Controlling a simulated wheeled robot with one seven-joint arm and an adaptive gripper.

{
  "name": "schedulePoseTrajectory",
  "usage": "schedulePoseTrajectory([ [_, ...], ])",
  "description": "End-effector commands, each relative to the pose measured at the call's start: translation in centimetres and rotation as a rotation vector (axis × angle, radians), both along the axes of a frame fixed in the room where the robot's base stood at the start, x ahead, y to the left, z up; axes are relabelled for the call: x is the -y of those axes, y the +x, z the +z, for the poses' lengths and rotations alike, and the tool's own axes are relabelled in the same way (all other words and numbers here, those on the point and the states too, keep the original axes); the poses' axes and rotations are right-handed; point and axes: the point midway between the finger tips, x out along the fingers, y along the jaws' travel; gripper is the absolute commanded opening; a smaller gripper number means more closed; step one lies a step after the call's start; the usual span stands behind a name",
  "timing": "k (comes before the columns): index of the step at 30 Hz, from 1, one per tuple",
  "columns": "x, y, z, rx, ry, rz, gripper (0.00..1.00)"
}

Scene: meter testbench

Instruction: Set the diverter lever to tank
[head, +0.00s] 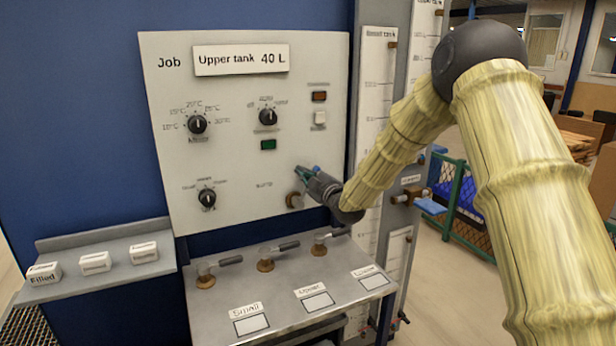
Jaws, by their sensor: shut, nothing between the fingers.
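On the grey panel (230,210), a brass-coloured round fitting (294,201) sits at the lower right, beside a small label (264,185) too small to read surely. It is likely the diverter's hub; I cannot make out a lever arm or its direction, as my gripper covers that spot. My gripper (304,172) is at this part of the panel, just above and right of the fitting, its fingers shut and empty, pointing left. I cannot tell whether it touches the fitting or lever.
A sign (241,59) reads "Upper tank 40 L". Black knobs (197,124) and a green lamp (268,145) are on the panel. Below, a bench (215,315) carries several brass valves (265,259). A left shelf (70,285) holds white blocks.

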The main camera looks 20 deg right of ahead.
Motion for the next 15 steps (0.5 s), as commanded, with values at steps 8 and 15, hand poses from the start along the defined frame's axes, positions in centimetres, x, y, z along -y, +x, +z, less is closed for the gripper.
schedulePoseTrajectory([
  [8, -2.2, -1.6, 1.1, 0.0, 0.0, 0.002, 0.0],
  [15, -1.2, -5.8, 0.9, 0.002, -0.001, 0.005, 0.0],
])
